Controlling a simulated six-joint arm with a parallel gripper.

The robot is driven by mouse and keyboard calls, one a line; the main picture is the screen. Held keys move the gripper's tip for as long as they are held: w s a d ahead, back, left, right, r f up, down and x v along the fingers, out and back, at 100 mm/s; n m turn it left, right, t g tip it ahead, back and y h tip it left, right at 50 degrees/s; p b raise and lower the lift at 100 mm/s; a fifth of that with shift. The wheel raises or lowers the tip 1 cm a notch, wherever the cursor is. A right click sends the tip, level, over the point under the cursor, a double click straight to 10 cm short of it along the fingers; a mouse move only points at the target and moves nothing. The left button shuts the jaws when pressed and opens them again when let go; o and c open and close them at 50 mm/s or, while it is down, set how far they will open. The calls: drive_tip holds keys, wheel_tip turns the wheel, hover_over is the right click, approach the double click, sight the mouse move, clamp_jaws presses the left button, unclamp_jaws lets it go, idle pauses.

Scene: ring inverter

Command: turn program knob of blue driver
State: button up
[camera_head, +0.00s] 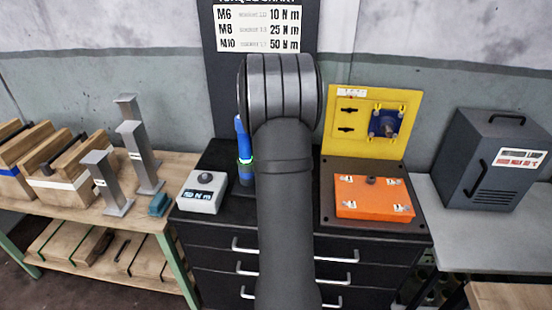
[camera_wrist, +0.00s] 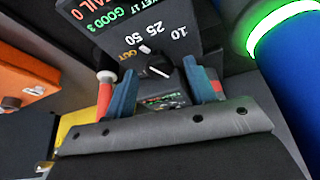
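The blue driver (camera_head: 245,150), with a glowing green ring, stands upright left of my arm in the head view. In the wrist view a large blue body with a green ring, likely this driver (camera_wrist: 290,75), fills the right side. A black knob (camera_wrist: 157,67) with a white pointer sits on a dark panel (camera_wrist: 185,18) marked 10, 25, 50 and OUT. I cannot tell whether this panel belongs to the driver. My gripper (camera_wrist: 165,82) is open, its two blue fingers apart, with the knob seen between and beyond their tips. Contact is not visible. My arm hides the gripper in the head view.
A grey box (camera_head: 198,203) with a display and top knob stands left of the driver. An orange-lidded box (camera_head: 372,197) and yellow panel (camera_head: 345,140) are right of my arm. Grey metal posts (camera_head: 140,155) stand on the left bench; a dark cabinet (camera_head: 488,160) is far right.

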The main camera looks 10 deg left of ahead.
drive_tip(key=c, duration=0.8)
drive_tip(key=shift+c, duration=0.2)
drive_tip(key=shift+n, duration=0.4)
drive_tip(key=n, duration=0.1)
drive_tip(key=n+y, duration=0.1)
drive_tip(key=n, duration=0.1)
drive_tip(key=shift+d+y, duration=0.2)
drive_tip(key=shift+y, duration=0.1)
drive_tip(key=shift+n+g+y, duration=0.4)
drive_tip(key=shift+n+y, duration=0.3)
drive_tip(key=shift+n, duration=1.3)
drive_tip(key=o, duration=1)
drive_tip(key=shift+c, duration=0.2)
